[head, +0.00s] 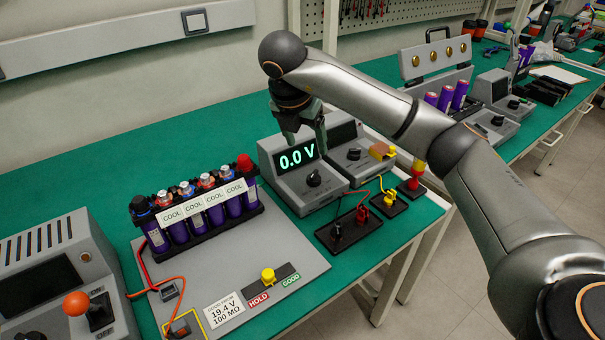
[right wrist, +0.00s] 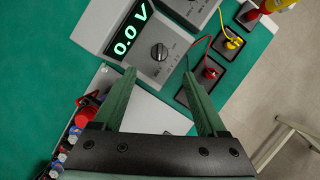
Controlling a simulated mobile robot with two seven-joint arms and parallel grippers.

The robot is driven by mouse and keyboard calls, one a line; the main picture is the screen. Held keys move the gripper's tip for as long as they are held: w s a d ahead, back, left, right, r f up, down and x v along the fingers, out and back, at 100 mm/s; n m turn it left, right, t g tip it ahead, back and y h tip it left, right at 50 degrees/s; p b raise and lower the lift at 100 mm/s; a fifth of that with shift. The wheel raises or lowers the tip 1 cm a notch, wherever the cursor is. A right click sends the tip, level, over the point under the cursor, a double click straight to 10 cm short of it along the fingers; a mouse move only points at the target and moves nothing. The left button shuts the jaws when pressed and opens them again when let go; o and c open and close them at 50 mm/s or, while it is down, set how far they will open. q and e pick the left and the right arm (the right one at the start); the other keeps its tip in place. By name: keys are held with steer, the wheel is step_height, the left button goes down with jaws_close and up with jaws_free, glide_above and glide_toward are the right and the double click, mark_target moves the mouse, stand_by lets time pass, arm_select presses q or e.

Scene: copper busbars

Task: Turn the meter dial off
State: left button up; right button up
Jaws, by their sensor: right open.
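The meter (head: 300,183) is a grey box with a lit green display (head: 297,158) reading 0.0 V. Its black dial (head: 314,179) sits on the sloped front below the display. The meter also shows in the right wrist view (right wrist: 141,69), with the dial (right wrist: 159,52) beyond the fingertips, roughly between their lines. My right gripper (head: 305,143) is open and empty above the meter, apart from the dial, and overlaps the display's top edge in the head view. Its green fingers also show in the right wrist view (right wrist: 158,76). I cannot read the dial's setting. My left gripper is out of view.
A second grey box (head: 341,168) with a dark screen and knob stands against the meter's right side. Black and red terminals (head: 345,233) stand in front. A grey board (head: 290,245) with a purple cell rack (head: 200,214) lies left. Green bench lies clear behind.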

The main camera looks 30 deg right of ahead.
mark_target(314, 174)
steer(key=b+x, duration=0.1)
steer(key=x, duration=1.1)
steer(key=shift+f, duration=0.15)
steer(key=shift+s, duration=0.1)
jaws_close()
